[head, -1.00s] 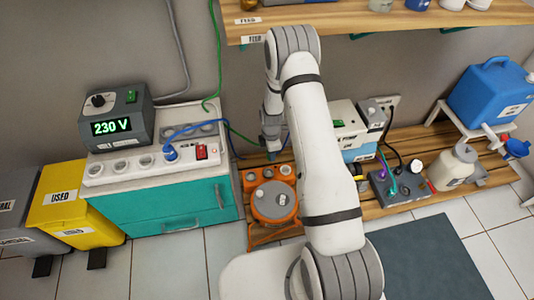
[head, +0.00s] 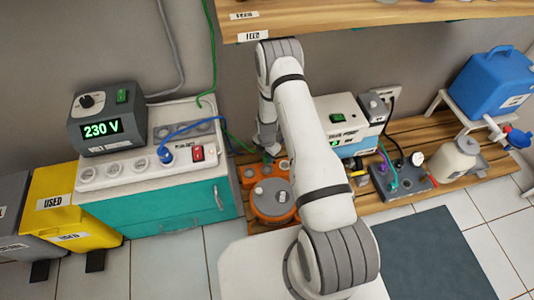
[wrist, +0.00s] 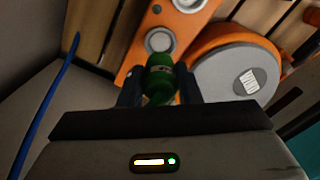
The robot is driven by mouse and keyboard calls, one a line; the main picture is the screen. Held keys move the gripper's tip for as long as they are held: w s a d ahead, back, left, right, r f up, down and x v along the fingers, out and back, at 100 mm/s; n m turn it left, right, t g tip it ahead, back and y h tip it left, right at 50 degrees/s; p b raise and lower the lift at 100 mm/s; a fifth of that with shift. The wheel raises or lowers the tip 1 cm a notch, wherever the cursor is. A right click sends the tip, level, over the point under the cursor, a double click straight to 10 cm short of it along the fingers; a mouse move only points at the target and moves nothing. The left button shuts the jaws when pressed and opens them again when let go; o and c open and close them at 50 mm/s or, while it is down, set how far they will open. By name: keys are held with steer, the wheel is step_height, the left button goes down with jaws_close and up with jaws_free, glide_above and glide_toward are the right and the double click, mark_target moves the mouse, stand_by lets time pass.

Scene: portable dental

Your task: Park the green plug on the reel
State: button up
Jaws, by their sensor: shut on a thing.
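My gripper (wrist: 160,88) is shut on the green plug (wrist: 160,74), which sits between the two dark fingers in the wrist view. The plug is held over the orange socket panel, close to a round grey socket (wrist: 159,40); whether it touches the panel is not clear. The orange reel (wrist: 280,72), with a grey round top, lies just right of the plug. In the head view the reel (head: 291,212) stands on the wooden slats, and my gripper (head: 267,148) is behind it, partly hidden by my arm.
A blue cable (wrist: 50,100) runs left of my gripper. A white socket strip (head: 125,170) with a blue plug (head: 165,155) sits on the teal cabinet (head: 170,208). A white-and-blue device (head: 340,125) stands right of my arm. A wooden shelf (head: 350,18) hangs above.

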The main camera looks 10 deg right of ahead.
steer(key=shift+f+b, duration=1.5)
steer(key=shift+f, duration=1.4)
steer(key=shift+d+f+b, duration=0.1)
steer(key=shift+f+b, duration=0.85)
steer(key=o, duration=1.1)
step_height(320, 180, up, 8)
steer(key=p, duration=0.3)
